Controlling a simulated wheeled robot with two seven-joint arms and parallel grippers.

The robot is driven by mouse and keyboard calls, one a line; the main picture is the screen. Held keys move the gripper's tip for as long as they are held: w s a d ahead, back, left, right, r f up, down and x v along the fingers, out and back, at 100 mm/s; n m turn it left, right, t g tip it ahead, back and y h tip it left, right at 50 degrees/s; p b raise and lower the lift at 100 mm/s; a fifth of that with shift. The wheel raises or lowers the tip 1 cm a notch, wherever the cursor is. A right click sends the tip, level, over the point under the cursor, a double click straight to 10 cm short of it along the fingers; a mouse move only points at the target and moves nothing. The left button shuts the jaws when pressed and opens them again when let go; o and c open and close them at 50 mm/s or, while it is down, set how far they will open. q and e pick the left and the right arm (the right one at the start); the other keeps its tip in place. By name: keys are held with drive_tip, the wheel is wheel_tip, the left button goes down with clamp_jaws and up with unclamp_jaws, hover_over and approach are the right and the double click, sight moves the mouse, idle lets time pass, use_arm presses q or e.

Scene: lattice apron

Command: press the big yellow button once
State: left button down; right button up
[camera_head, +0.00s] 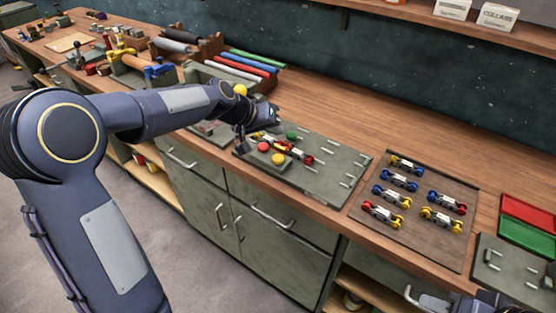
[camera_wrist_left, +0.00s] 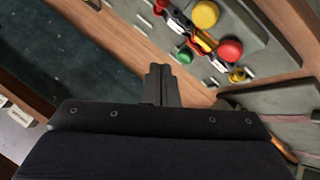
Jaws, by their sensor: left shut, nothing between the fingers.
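The yellow button (camera_head: 278,159) is round and domed, on a grey panel (camera_head: 335,170) on the workbench, beside a red button (camera_head: 263,147). A smaller green button (camera_head: 292,135) sits behind them. In the left wrist view the yellow button (camera_wrist_left: 205,14) is at the top, near the red button (camera_wrist_left: 231,50) and the green one (camera_wrist_left: 184,58). My left gripper (camera_head: 241,148) is above the panel's left part, left of the buttons. Its fingers (camera_wrist_left: 160,72) are shut and empty, apart from the yellow button in the wrist view. A dark part of my right arm shows at the bottom right, its fingers unclear.
Red and yellow tools (camera_head: 300,156) lie on the panel by the buttons, and several metal handles stand on it. A brown tray (camera_head: 430,240) of small coloured parts is to the right. Red and green trays (camera_head: 525,235) are farther right. Coloured rolls (camera_head: 245,65) lie behind my left arm.

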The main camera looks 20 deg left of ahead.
use_arm(q)
drive_tip(key=b, duration=0.4)
hover_over(279, 157)
drive_tip(key=s+a, duration=0.1)
wheel_tip(279, 157, down, 6)
drive_tip(key=shift+r, duration=0.15)
drive_tip(key=shift+f+b, duration=0.45)
drive_tip(key=shift+f, duration=0.05)
drive_tip(key=shift+f, duration=0.1)
idle(0.9)
drive_tip(key=shift+f+b, duration=0.3)
drive_tip(key=shift+b, duration=0.2)
drive_tip(key=shift+s+f+b, duration=0.1)
drive_tip(key=shift+f+b, duration=0.85)
drive_tip(key=shift+f, duration=0.05)
idle(0.7)
idle(0.3)
drive_tip(key=shift+r+p, duration=1.05)
drive_tip(key=shift+r, duration=0.35)
